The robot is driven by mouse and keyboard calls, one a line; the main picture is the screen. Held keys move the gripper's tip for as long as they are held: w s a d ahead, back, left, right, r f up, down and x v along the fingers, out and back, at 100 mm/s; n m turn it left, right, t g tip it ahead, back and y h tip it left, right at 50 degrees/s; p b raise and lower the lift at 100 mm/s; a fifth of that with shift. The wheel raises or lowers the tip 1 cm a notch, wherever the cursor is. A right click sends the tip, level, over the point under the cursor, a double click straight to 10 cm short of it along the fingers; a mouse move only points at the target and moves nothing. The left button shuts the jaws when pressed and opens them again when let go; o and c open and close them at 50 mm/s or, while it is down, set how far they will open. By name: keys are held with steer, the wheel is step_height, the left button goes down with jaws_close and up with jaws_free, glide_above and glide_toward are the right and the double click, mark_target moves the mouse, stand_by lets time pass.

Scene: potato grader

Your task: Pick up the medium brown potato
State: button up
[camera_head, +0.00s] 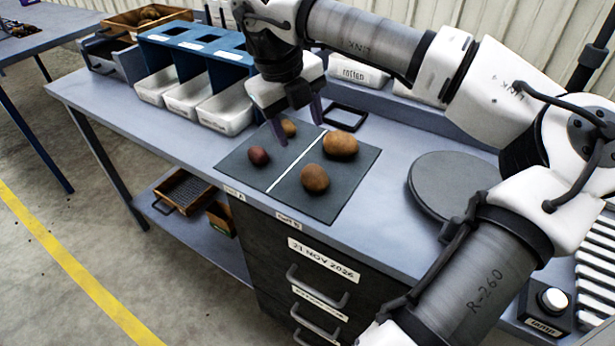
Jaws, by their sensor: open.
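Several potatoes lie on a dark mat (338,200) split by a white line. Right of the line, a brown potato (314,178) lies near the front, and a slightly larger, more golden-brown potato (340,144) lies behind it. Left of the line are a small reddish potato (258,156) and a yellowish-brown potato (288,128), partly hidden by a finger. The front brown potato looks medium in size. My gripper (301,132) is open and empty, pointing down over the back of the mat, behind and left of that potato. Its height above the mat is hard to tell.
A blue rack (197,37) with white bins (226,112) stands behind left of the mat. A black square frame (345,117) lies behind it. A round grey disc (455,187) is on the right.

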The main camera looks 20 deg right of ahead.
mark_target(311, 170)
steer(key=p+x, duration=0.1)
steer(key=x, duration=0.6)
steer(key=shift+f, duration=0.35)
steer(key=x, duration=0.1)
steer(key=p+x, duration=0.2)
steer(key=x, duration=0.1)
steer(key=shift+s, duration=0.3)
steer(key=shift+d+f, duration=0.1)
steer(key=shift+f, duration=0.55)
steer(key=shift+r, duration=0.1)
steer(key=c, duration=0.8)
